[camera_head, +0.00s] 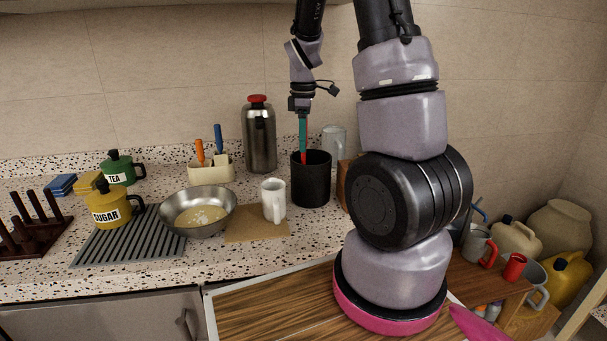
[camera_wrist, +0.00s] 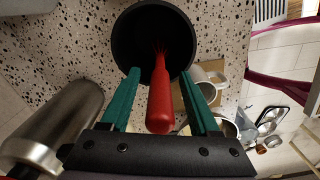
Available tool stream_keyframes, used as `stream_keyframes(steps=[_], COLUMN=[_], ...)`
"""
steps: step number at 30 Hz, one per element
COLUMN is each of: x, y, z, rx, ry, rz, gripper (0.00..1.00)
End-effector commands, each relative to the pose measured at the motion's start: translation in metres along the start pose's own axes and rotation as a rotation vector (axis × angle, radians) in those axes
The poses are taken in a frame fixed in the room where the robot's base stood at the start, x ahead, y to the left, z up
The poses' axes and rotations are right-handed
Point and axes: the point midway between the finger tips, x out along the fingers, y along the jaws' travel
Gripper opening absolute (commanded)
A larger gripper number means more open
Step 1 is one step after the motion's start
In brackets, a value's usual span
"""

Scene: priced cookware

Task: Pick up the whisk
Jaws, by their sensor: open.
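The red whisk (camera_wrist: 159,95) stands in a black cylindrical pot (camera_wrist: 125,45), with its handle sticking up toward the wrist camera and its wires down inside. In the head view the black pot (camera_head: 311,181) stands on the speckled counter, and a small red part of the whisk (camera_head: 304,157) shows at its rim. My gripper (camera_wrist: 163,98) has its two teal fingers apart, one on each side of the whisk handle. In the head view my gripper (camera_head: 303,140) points down just above the pot. I cannot tell if either finger touches the handle.
A steel flask (camera_head: 259,135) with a red lid stands behind left of the pot. A white mug (camera_head: 273,200) stands left of it on a brown mat, beside a metal bowl (camera_head: 199,211). A glass jug (camera_head: 334,143) stands close behind on the right.

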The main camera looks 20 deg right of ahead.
Motion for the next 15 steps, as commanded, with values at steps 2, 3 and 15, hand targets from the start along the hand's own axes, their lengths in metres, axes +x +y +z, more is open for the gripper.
stream_keyframes(steps=[2, 3, 15], x=[-0.0002, -0.0002, -0.0006], y=[0.0000, 0.0000, 0.0000], z=[0.0000, 0.0000, -0.0001], rx=[0.000, 0.000, 0.000], ry=[0.000, 0.000, 0.000], rz=[0.000, 0.000, 0.000], gripper=[0.51, 0.35, 0.00])
